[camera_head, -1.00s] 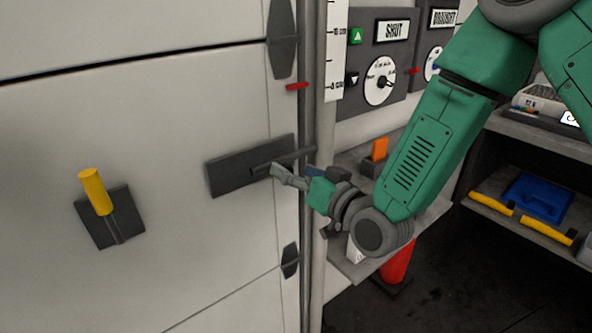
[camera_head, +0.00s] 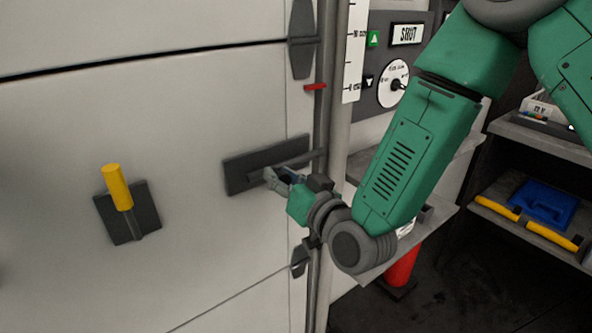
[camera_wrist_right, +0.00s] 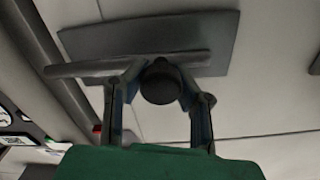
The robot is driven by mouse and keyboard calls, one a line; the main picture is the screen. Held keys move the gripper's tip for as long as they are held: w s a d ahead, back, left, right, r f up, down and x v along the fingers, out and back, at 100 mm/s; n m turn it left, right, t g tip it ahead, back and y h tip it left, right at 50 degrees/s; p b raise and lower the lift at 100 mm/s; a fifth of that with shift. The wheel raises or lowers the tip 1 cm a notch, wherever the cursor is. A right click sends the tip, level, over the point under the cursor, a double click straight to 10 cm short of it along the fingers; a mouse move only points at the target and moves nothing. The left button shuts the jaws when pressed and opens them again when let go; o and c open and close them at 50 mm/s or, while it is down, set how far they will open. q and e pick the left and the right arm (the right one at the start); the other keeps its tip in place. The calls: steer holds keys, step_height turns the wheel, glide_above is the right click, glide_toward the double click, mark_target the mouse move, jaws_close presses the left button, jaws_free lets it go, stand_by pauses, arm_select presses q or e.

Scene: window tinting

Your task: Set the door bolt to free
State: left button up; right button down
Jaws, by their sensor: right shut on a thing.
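The door bolt is a dark rod (camera_head: 305,159) on a dark rectangular plate (camera_head: 238,175) on the pale door panel. The rod's right end lies across the door's right edge, by the upright rail. In the right wrist view the plate (camera_wrist_right: 205,38) and rod (camera_wrist_right: 80,69) show above a round dark knob (camera_wrist_right: 161,84). My right gripper (camera_head: 274,178) is at the plate's lower middle. In the wrist view its two fingers close around the knob from both sides. My left gripper is not in view.
A yellow handle (camera_head: 118,187) on a dark plate sticks out from the door at left. A grey post (camera_head: 337,130) with a white scale stands right of the door edge. A control panel with a SHUT sign (camera_head: 406,34) and a low shelf lie beyond my right arm.

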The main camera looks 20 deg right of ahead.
steer(key=shift+s+a+f, duration=0.4)
steer(key=shift+s+a, duration=0.1)
steer(key=shift+a, duration=0.1)
steer(key=shift+d, duration=0.1)
steer(key=c, duration=1.7)
jaws_free()
steer(key=shift+d, duration=0.1)
steer(key=o, duration=0.5)
steer(key=shift+s+d, duration=0.1)
steer(key=shift+d, duration=0.05)
steer(key=shift+s+r, duration=0.15)
steer(key=shift+r, duration=0.1)
steer(key=v, duration=0.7)
steer(key=shift+s+d, duration=0.15)
steer(key=shift+d, duration=0.05)
steer(key=shift+a, duration=0.2)
